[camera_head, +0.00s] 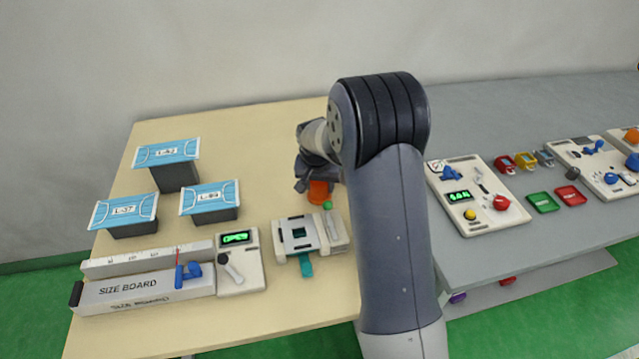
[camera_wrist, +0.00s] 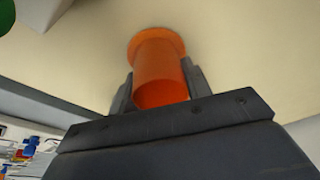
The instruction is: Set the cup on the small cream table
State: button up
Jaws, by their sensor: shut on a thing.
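The orange cup (camera_head: 318,193) is between the fingers of my gripper (camera_head: 314,178), over the right part of the cream table (camera_head: 250,140). In the wrist view the cup (camera_wrist: 160,65) sits between the two dark fingers, its wider orange end farther from the gripper and towards the cream surface (camera_wrist: 240,50). My gripper is shut on the cup. I cannot tell whether the cup touches the table. My arm hides the table's right side near the cup.
A green round piece (camera_head: 328,205) lies close to the cup. A white device (camera_head: 305,236), a size board (camera_head: 145,290) and blue-topped blocks (camera_head: 167,152) stand on the cream table. The grey table (camera_head: 500,120) at right holds panels and small coloured items. The cream table's back middle is clear.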

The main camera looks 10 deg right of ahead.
aim_at(317, 203)
jog(key=shift+f, duration=0.1)
jog(key=shift+f, duration=0.15)
jog(key=o, duration=1.1)
jog(key=shift+c, duration=0.2)
jog(key=v, duration=1.2)
jog(key=shift+r+b, duration=0.25)
jog(key=shift+b, duration=0.1)
